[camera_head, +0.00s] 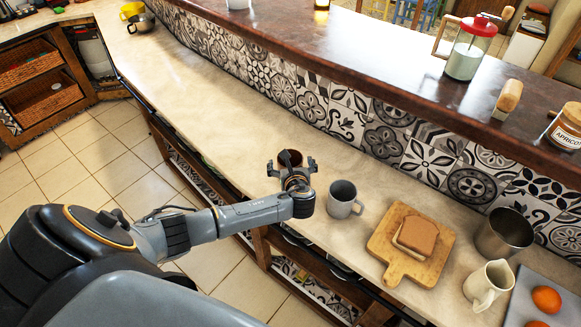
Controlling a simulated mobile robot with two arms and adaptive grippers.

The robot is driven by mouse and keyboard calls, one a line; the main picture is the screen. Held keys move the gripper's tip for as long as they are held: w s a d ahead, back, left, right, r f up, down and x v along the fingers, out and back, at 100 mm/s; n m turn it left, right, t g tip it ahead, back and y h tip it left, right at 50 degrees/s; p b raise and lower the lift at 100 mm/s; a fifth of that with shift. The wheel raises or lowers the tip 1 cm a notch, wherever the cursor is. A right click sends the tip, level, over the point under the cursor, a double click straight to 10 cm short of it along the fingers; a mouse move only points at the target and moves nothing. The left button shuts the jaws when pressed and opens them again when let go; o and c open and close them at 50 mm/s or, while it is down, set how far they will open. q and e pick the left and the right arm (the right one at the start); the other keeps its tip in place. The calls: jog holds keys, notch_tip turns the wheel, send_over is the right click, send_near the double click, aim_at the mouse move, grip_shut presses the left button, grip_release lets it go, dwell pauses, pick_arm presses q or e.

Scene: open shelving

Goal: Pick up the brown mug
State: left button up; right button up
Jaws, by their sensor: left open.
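The brown mug (290,156) stands on the pale counter (228,112), and its dark opening shows just beyond my left gripper. My left gripper (291,166) is open, with one finger on each side of the near part of the mug as seen here. The gripper hides the lower part of the mug. I cannot tell whether the fingers touch it. My right gripper is not in view.
A grey mug (343,199) stands close to the right of my left gripper. Further right are a cutting board (396,266) with bread (417,236), a metal pot (504,234) and a cream pitcher (489,285). The counter left of the gripper is clear. A tiled wall rises behind.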

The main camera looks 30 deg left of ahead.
pick_arm(q)
jog(key=shift+w+a+f, duration=0.25)
jog(key=shift+w+a, duration=0.05)
jog(key=shift+w, duration=0.05)
jog(key=shift+r, duration=0.1)
jog(key=c, duration=1.5)
jog(key=shift+o, duration=0.2)
